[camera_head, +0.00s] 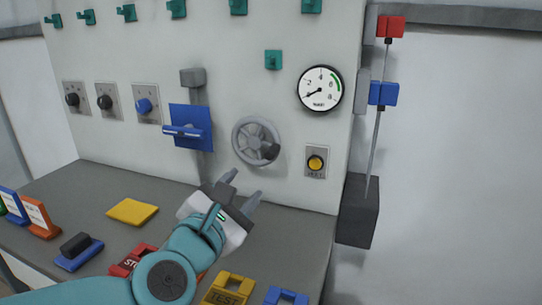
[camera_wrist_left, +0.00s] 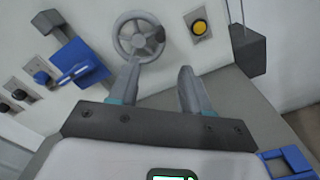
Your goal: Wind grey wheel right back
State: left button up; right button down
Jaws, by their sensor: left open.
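The grey wheel (camera_head: 248,137) is mounted on the white upright panel, right of the blue lever block. It has spokes and a dark knob (camera_head: 269,151) at its lower right. The wheel also shows at the top of the left wrist view (camera_wrist_left: 133,42). My left gripper (camera_head: 243,186) is open and empty, below the wheel and apart from it, in front of the panel's lower edge. In the left wrist view its two fingers (camera_wrist_left: 157,84) point up toward the wheel and the yellow button. My right gripper is not in view.
A gauge (camera_head: 320,89) and a yellow button (camera_head: 316,163) sit right of the wheel. A blue lever block (camera_head: 190,124) sticks out on its left. Tags and blocks, including a yellow plate (camera_head: 132,212), lie on the grey shelf (camera_head: 80,190). A dark box (camera_head: 357,212) hangs at the right edge.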

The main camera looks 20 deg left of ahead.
aim_at(268, 157)
pick_arm(q)
jog(key=w, duration=1.4)
jog(key=shift+w+d+f, duration=0.1)
jog(key=shift+w+d, duration=0.1)
jog(key=shift+w, duration=0.2)
jog(key=shift+c, duration=0.3)
grip_shut()
